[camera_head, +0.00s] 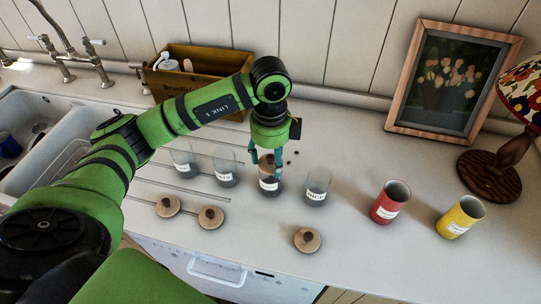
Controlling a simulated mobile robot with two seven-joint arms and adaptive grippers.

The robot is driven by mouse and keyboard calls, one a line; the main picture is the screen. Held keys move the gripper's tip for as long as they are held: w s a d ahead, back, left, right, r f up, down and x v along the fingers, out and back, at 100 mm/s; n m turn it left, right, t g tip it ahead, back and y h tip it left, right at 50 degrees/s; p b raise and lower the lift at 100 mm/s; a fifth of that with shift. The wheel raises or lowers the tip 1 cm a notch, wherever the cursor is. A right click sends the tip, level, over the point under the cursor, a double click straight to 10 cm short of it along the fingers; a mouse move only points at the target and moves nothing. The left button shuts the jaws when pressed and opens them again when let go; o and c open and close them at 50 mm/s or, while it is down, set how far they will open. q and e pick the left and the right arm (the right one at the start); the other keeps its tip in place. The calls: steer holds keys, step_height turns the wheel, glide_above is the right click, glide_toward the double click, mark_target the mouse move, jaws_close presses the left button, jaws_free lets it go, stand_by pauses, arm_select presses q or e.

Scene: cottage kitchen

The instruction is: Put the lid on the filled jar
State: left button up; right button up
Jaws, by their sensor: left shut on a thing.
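My left gripper (266,160) points down at the middle of the counter (350,262). Its fingers are shut on a brown wooden lid (266,167). The lid is at the mouth of the filled jar (270,187), a clear labelled jar with dark contents. I cannot tell whether the lid is seated or just above the rim. Clear jars without lids stand beside it: two to the left (183,161) (226,172) and one to the right (318,185). Three knobbed lids (167,206) (211,217) (307,240) lie on the counter in front. My right gripper is not in view.
A red cup (388,208) and a yellow cup (458,220) stand to the right. A lamp (490,175) and a framed picture (452,80) stand behind them. A wooden box (205,60) is at the back, partly behind my arm. The sink (35,115) is at the left.

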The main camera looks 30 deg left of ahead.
mark_target(270, 157)
arm_select(q)
steer(key=shift+f, duration=0.2)
steer(key=o, duration=0.7)
step_height(270, 157, up, 11)
steer(key=p, duration=0.7)
steer(key=shift+p, duration=0.3)
